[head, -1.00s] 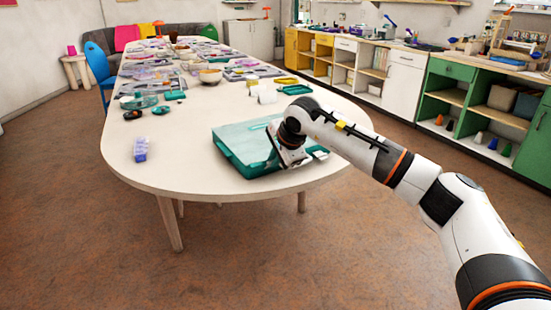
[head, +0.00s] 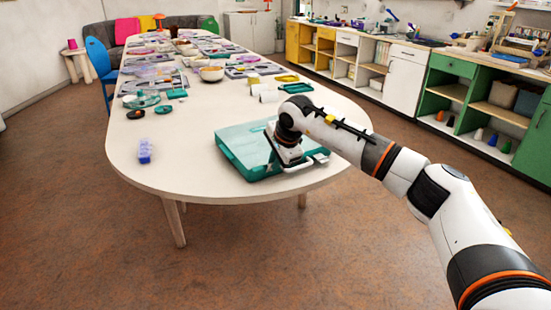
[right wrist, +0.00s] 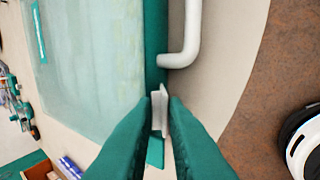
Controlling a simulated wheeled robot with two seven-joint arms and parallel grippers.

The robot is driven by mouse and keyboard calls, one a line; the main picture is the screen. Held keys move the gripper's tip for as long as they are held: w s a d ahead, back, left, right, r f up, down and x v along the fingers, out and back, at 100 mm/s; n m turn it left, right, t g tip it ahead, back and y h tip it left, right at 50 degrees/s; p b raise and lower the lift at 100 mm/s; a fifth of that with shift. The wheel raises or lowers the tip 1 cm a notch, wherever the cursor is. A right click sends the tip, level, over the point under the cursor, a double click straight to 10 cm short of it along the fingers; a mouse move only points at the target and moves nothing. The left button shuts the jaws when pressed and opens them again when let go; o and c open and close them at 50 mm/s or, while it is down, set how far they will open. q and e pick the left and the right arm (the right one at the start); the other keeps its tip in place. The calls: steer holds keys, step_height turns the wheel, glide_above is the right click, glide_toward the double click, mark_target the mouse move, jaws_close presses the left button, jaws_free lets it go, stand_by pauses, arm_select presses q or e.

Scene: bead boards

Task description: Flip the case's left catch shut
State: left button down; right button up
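The teal case (head: 236,150) with a pale translucent lid lies closed-looking near the rounded front end of the table. In the right wrist view its lid (right wrist: 90,60) fills the upper left, with a teal edge and a white handle (right wrist: 190,38). A small white catch (right wrist: 159,110) sits on that edge beside the handle. My right gripper (right wrist: 162,104) has its teal fingers a little apart, with the catch at the gap between the tips; I cannot tell whether they touch it. In the head view my right gripper (head: 290,162) is over the case's front side. My left gripper is out of view.
A purple bead box (head: 145,151) stands left of the case on the white table (head: 190,165). Green dishes (head: 143,100), a bowl (head: 211,73) and several boards lie farther back. The table top just left of the case is clear.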

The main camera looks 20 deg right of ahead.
steer(key=shift+o, duration=1)
